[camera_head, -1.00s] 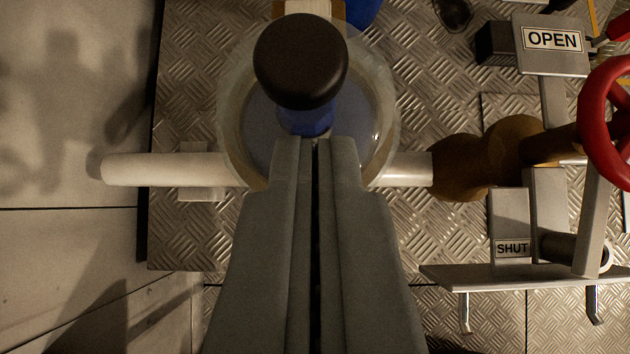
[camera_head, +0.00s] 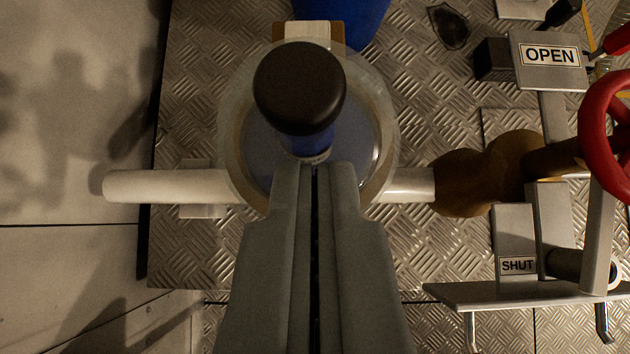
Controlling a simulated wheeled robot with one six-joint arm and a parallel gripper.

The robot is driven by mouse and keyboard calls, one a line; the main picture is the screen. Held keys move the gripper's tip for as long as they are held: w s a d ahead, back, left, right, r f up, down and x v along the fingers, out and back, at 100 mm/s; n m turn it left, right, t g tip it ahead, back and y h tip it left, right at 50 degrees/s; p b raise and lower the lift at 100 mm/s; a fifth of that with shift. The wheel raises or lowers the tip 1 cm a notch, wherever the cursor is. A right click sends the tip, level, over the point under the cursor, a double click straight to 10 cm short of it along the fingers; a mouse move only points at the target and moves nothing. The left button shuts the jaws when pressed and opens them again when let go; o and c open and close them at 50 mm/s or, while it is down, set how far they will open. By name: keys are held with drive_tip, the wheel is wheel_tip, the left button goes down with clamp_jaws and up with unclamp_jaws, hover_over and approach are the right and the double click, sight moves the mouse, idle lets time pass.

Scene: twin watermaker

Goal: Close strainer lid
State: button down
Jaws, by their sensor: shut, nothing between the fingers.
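The strainer (camera_head: 232,150) is a round, pale, translucent-rimmed housing seen from above, with a blue-grey inner face. A black round knob (camera_head: 300,88) on a blue stem (camera_head: 318,143) stands over it, towards the camera. I cannot tell from this angle whether the lid is seated or raised. My gripper (camera_head: 315,170) is shut and empty. Its fingertips point at the base of the blue stem, over the strainer's middle. They look close to the stem; contact cannot be told.
A white pipe (camera_head: 165,186) leaves the strainer to the left. A brown valve body (camera_head: 470,180) with a red handwheel (camera_head: 607,135) stands at right, by OPEN (camera_head: 550,55) and SHUT (camera_head: 516,265) plates. A blue object (camera_head: 355,20) is behind. Patterned metal plate (camera_head: 420,245) lies below.

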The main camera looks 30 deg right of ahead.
sight(301, 124)
drive_tip(key=shift+s+a+f, duration=0.15)
drive_tip(key=shift+s+f, duration=0.15)
drive_tip(key=shift+f, duration=0.25)
drive_tip(key=shift+s+a+f, duration=0.15)
drive_tip(key=shift+s+f, duration=0.15)
drive_tip(key=shift+f, duration=0.2)
drive_tip(key=r, duration=0.4)
drive_tip(key=w+r, duration=0.1)
drive_tip(key=shift+r, duration=0.4)
drive_tip(key=s+a+f, duration=0.4)
drive_tip(key=s+a, duration=0.1)
drive_tip(key=s, duration=0.3)
drive_tip(key=s+a+r+n+t+y, duration=0.1)
drive_tip(key=s+r, duration=0.3)
drive_tip(key=r, duration=0.5)
drive_tip(key=s+a+r+n+t+y, duration=0.15)
drive_tip(key=s+r, duration=0.25)
drive_tip(key=r, duration=0.5)
drive_tip(key=s+r+n+t, duration=0.15)
drive_tip(key=s+r, duration=0.25)
drive_tip(key=r, duration=0.4)
drive_tip(key=s+a+r+n+t+y, duration=0.2)
drive_tip(key=s+r+t, duration=0.4)
drive_tip(key=s+r, duration=1.1)
wheel_tip(301, 124, up, 2)
drive_tip(key=shift+a+r+n, duration=0.15)
drive_tip(key=shift+a+n, duration=0.1)
drive_tip(key=shift+n, duration=0.25)
